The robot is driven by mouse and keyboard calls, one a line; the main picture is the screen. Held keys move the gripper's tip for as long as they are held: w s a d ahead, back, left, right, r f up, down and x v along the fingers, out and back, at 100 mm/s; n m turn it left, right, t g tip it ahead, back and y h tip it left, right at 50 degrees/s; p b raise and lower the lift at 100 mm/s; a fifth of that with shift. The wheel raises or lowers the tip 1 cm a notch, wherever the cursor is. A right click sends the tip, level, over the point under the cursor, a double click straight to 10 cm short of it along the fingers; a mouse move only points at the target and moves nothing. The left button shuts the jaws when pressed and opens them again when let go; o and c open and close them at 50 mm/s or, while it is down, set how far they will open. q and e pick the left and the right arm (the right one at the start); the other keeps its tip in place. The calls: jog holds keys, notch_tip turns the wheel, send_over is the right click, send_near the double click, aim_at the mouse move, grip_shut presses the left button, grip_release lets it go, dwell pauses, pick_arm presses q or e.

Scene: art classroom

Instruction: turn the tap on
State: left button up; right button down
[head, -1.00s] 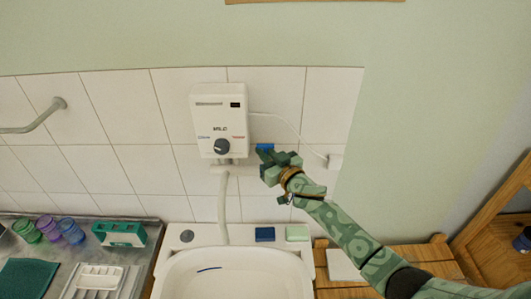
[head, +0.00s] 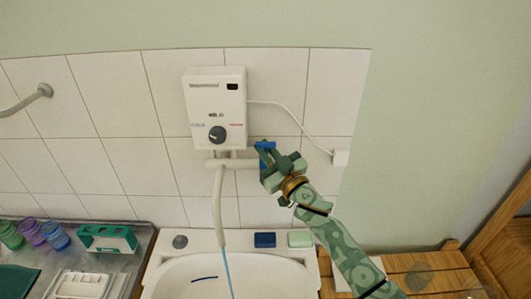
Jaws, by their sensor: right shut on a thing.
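The tap's blue handle (head: 264,146) is at the right end of the white pipe under the water heater (head: 216,108). My right gripper (head: 268,160) is shut on the blue handle and hides much of it. The pale spout (head: 218,200) hangs down from the pipe. A thin blue stream of water (head: 227,268) runs from its lower end into the white basin (head: 180,266). My left gripper is not in view.
A blue block (head: 265,240) and a pale green soap-like block (head: 300,239) lie on the basin's back rim. Left is a metal counter with coloured cups (head: 32,234) and a green-and-white box (head: 106,238). A wooden slatted surface (head: 405,268) is at right.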

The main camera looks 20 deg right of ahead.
jog(key=c, duration=1.5)
grip_release()
jog(key=shift+c, duration=0.2)
jog(key=b+v, duration=0.1)
jog(key=v, duration=1.5)
jog(key=shift+b, duration=0.3)
jog(key=shift+s+d+f, duration=0.1)
